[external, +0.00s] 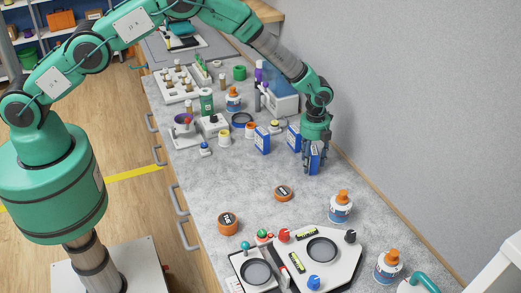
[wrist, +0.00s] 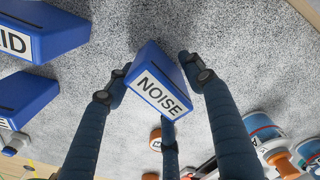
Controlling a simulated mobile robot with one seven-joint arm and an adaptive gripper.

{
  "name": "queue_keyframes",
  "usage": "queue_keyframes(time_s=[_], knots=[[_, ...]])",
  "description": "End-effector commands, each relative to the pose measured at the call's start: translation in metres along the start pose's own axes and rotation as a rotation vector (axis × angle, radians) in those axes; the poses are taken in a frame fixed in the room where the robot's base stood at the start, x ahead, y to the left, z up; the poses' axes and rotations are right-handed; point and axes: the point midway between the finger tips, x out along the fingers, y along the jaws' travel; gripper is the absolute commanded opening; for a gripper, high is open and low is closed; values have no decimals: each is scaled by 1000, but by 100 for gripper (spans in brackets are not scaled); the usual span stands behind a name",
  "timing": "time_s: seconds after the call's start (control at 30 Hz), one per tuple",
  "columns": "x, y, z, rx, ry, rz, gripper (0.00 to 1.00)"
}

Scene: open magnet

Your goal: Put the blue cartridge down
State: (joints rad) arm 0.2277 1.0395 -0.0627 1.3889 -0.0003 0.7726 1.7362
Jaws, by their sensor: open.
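The blue cartridge (wrist: 156,82), with a white label reading NOISE, stands between the fingers of my gripper (wrist: 152,84) in the wrist view. The fingers are spread around it, with a visible gap on the right side; contact on the left is hard to tell. In the external view the cartridge (external: 315,158) is on the grey bench, partly hidden by my gripper (external: 313,160), which points down over it. My gripper is open.
Two more blue cartridges (external: 262,140) (external: 294,138) stand to the left. Orange-capped jars (external: 341,207) (external: 388,265), orange discs (external: 283,193) (external: 228,222) and a white panel (external: 345,262) are nearer the front. A grey wall (external: 420,110) rises right.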

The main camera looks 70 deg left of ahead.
Motion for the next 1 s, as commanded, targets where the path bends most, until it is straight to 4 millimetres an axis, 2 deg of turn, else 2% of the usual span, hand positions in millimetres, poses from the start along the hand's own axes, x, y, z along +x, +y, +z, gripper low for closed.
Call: queue_keyframes(time_s=[0.17, 0.37, 0.8, 1.0], knots=[[-5, 0, 0, 0, 0, -1, 53], [-21, -1, 0, 0, 0, -2, 53], [-87, -1, 0, 0, 0, -2, 53], [-111, 0, 0, 0, 0, -1, 53]])
